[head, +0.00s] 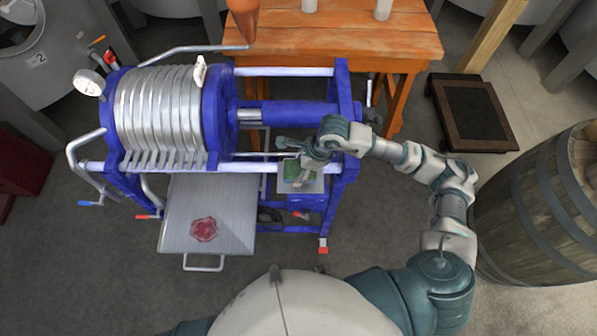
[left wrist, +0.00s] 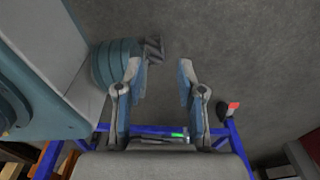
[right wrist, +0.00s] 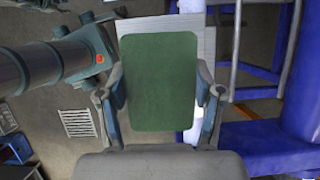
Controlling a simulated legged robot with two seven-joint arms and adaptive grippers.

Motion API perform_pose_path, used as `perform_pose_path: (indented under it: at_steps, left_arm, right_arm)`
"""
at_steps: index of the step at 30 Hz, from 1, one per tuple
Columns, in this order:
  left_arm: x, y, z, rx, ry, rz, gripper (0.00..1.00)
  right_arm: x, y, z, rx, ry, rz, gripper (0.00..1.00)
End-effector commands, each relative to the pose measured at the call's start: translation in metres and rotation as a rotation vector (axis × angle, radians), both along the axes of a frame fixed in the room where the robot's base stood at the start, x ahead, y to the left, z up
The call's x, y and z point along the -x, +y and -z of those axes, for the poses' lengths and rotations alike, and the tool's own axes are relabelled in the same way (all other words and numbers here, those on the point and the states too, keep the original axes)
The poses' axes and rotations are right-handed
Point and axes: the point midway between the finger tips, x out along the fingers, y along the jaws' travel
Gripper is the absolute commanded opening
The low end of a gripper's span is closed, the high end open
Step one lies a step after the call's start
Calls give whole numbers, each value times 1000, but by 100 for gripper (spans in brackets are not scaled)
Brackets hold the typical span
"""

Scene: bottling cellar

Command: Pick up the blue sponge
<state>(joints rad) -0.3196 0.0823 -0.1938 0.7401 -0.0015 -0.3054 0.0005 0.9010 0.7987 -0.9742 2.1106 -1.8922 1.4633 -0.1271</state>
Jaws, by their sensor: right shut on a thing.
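The sponge that shows is green, and I make out no blue one. This green sponge (head: 297,172) is at a small pale grey plate (head: 315,185) on the right side of the blue-framed press. My right gripper (head: 305,163) is shut on it. In the right wrist view the green sponge (right wrist: 160,75) fills the space between the two fingers, with the pale plate (right wrist: 208,40) behind it. I cannot tell whether the sponge touches the plate. My left gripper (left wrist: 160,68) is open and empty above the floor in the left wrist view; the head view does not show it.
The press (head: 170,110) has stacked metal plates and a sloping metal tray (head: 238,215) with a red emblem. An orange wooden table (head: 340,45) stands behind it. A dark step stool (head: 470,112) and a barrel (head: 540,205) are at right. Floor lies clear between them.

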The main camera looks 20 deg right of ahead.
Motion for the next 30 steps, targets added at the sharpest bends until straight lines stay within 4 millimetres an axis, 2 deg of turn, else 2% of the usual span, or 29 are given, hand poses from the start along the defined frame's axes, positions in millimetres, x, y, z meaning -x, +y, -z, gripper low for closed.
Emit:
perform_pose_path:
  at_steps: [2,5,18,24,30]
  left_arm:
    - [-5,-1,1,1,-2,-1,38]
    - [-12,-3,0,1,-6,-2,38]
    - [-48,-9,-9,6,-21,-7,38]
    - [-56,-12,-12,6,-24,-8,38]
    - [-58,-13,-14,5,-26,-9,38]
  right_arm:
    - [-1,0,-13,-2,-4,-1,52]
    - [15,13,-14,-2,-1,-8,52]
    - [98,88,-25,-1,-3,-8,52]
    - [116,102,-28,-2,-1,-2,52]
    - [121,104,-29,-2,-1,0,52]
